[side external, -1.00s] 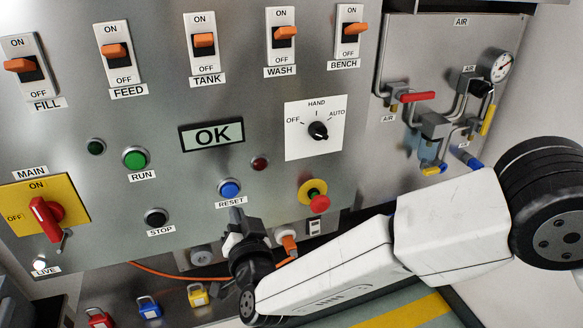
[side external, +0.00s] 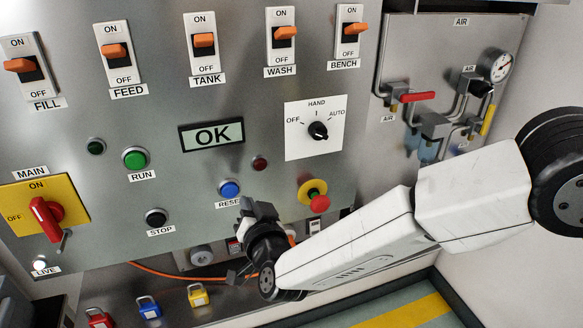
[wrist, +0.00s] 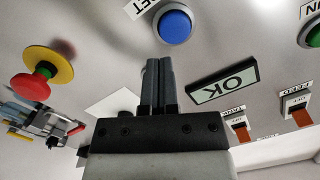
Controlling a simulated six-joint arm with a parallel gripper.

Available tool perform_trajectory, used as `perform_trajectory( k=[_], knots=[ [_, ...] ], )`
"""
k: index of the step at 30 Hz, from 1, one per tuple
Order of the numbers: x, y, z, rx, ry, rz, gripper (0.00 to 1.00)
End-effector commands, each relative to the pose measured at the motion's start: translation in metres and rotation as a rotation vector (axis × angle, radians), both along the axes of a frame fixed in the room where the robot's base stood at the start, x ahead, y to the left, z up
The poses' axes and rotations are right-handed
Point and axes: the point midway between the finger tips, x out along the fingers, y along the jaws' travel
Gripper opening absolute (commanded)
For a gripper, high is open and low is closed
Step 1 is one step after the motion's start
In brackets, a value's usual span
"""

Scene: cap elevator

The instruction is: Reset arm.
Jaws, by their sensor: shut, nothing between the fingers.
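My gripper (side external: 246,206) is shut and empty, just below and right of the blue RESET button (side external: 229,189) in the side view. It covers part of the RESET label. In the wrist view my gripper's closed fingers (wrist: 158,65) point toward the panel, and the blue button (wrist: 174,26) shows just beyond their tips. The gripper looks apart from the button. The display (side external: 211,134) reads OK.
A red emergency knob on a yellow ring (side external: 316,197) is right of my gripper. The black STOP button (side external: 156,217) and green RUN button (side external: 136,157) are to the left. Padlocks (side external: 198,296) and an orange cable (side external: 160,270) are below.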

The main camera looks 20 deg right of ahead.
Motion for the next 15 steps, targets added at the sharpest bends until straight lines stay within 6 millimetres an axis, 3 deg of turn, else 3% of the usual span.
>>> perform_trajectory(
  k=[7, 15],
  knots=[
    [0.024, -0.069, 0.008, -0.084, 0.165, 0.096, 0.0],
    [0.008, -0.162, 0.0, -0.198, 0.413, 0.196, 0.0]
  ],
)
